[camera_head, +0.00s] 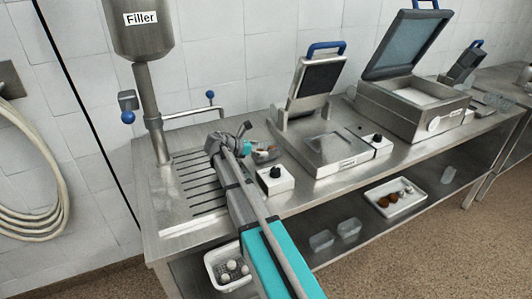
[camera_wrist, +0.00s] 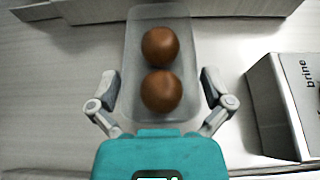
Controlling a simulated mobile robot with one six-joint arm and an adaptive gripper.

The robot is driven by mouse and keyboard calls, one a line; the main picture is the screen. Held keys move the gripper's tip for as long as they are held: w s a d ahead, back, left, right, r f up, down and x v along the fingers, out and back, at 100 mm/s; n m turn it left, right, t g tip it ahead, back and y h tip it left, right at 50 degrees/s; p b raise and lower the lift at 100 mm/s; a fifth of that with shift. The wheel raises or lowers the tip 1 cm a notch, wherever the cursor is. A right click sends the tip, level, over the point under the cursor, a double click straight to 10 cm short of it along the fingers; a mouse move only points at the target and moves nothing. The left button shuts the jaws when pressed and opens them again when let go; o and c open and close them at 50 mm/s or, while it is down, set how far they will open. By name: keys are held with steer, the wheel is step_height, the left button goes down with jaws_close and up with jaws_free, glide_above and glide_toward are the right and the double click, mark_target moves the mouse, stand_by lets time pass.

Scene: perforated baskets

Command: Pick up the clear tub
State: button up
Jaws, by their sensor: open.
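A clear tub (camera_wrist: 133,55) holding two brown balls (camera_wrist: 161,91) sits on the steel counter in the wrist view. It is small in the head view (camera_head: 268,154), partly hidden by my gripper. My gripper (camera_wrist: 159,80) is open, with one finger on each side of the tub's near part. A narrow gap shows on the right side; on the left I cannot tell whether finger and tub touch. In the head view my gripper (camera_head: 246,146) is low over the counter beside the drain grate.
A box marked "brine" (camera_wrist: 284,95) stands close to the right. The slotted grate (camera_head: 190,185) lies left, under the Filler (camera_head: 142,30). Lidded machines (camera_head: 410,105) stand further right. Other clear tubs (camera_head: 321,241), a perforated basket (camera_head: 212,262) and a white tray (camera_head: 410,205) are below.

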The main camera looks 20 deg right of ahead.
steer(key=c, duration=0.8)
steer(key=shift+r, duration=0.15)
step_height(320, 180, up, 3)
steer(key=p, duration=0.3)
steer(key=shift+f, duration=0.2)
steer(key=s+a+r+p, duration=0.2)
steer(key=s+r+p, duration=0.8)
steer(key=s, duration=0.4)
steer(key=shift+a, duration=0.15)
